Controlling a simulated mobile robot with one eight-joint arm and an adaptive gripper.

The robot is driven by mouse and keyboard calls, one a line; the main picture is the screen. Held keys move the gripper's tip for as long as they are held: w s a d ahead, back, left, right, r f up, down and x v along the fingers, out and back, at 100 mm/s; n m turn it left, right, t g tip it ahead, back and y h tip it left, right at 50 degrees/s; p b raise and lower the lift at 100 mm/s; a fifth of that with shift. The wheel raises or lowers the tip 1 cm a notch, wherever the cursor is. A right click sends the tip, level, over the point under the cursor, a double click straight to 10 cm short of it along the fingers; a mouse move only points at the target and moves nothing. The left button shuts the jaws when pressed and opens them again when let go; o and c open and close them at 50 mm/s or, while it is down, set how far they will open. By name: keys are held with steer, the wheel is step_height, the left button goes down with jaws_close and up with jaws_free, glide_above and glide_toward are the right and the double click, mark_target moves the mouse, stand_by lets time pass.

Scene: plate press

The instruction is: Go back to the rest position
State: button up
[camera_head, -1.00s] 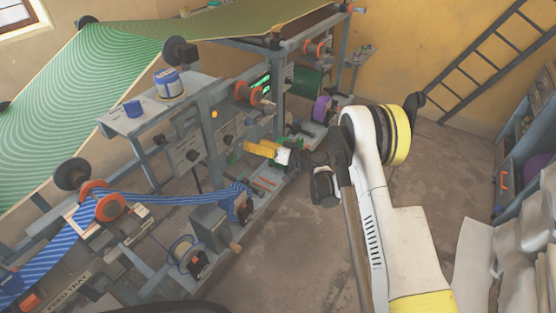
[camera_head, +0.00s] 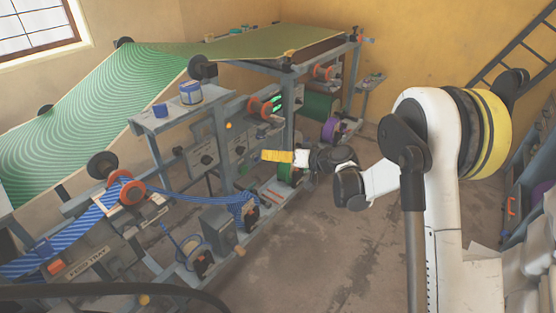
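My arm comes in from the right and bends back toward the plate press frame (camera_head: 222,140). Its far end is a white and yellow part (camera_head: 279,156) in front of the press, near the green roller under the bench. My gripper's fingers are too small and too covered by the wrist to make out, so I cannot tell whether they are open or shut. No held object can be made out.
The green patterned sheet (camera_head: 85,120) slopes down at the left. A blue-and-white tin (camera_head: 190,93) and a small blue block (camera_head: 160,110) stand on the grey shelf. A ladder (camera_head: 515,45) leans at right. The floor (camera_head: 310,255) in front is clear.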

stand_by(0.3)
steer(key=s+d+r+m+h, duration=0.1)
steer(key=s+d+r+h, duration=0.1)
steer(key=s+d+r, duration=0.3)
steer(key=s+r+g+h, duration=0.1)
steer(key=s+r+h, duration=0.15)
steer(key=s, duration=0.45)
steer(key=s+d+r+m+h, duration=0.1)
steer(key=s+d+r, duration=0.25)
steer(key=s, duration=0.25)
steer(key=s+d+m+h, duration=0.1)
steer(key=s+d, duration=0.4)
steer(key=s, duration=0.5)
steer(key=s+d+f+h, duration=0.1)
steer(key=s+d+h, duration=0.3)
steer(key=s, duration=0.6)
steer(key=shift+s+d+f+m+g, duration=0.3)
steer(key=shift+s+d+m, duration=0.05)
steer(key=shift+m, duration=0.05)
